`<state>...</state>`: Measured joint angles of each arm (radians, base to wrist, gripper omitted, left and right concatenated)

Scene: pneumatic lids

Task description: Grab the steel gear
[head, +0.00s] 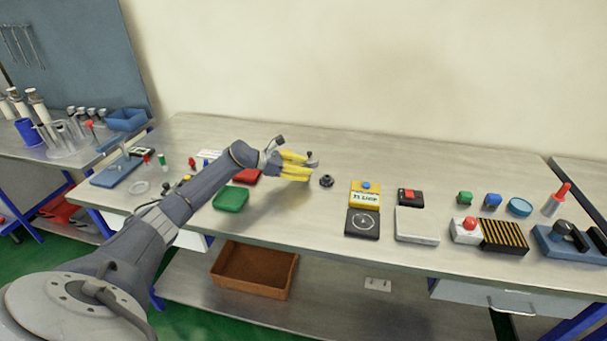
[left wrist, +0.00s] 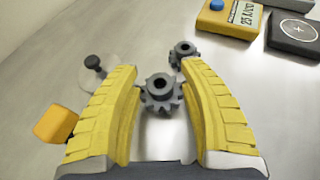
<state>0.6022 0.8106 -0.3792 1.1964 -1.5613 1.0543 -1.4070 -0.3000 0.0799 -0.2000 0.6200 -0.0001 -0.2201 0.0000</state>
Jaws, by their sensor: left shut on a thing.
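A dark grey steel gear (left wrist: 160,92) with a hub and bore sits between the yellow fingertips of my left gripper (head: 303,167). The fingers are shut on it, one on each side; they also show in the left wrist view (left wrist: 160,100). In the head view the held gear (head: 313,161) shows at the fingertips, above the bench. A second, similar dark gear (head: 326,181) lies on the bench just beyond the fingertips; it also shows in the left wrist view (left wrist: 182,52). My right gripper is not in view.
A yellow device (head: 364,200) and a dark square plate (head: 362,223) lie right of the second gear. A clear disc with a dark knob (left wrist: 93,63) and an orange block (left wrist: 55,124) are left of the fingers.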

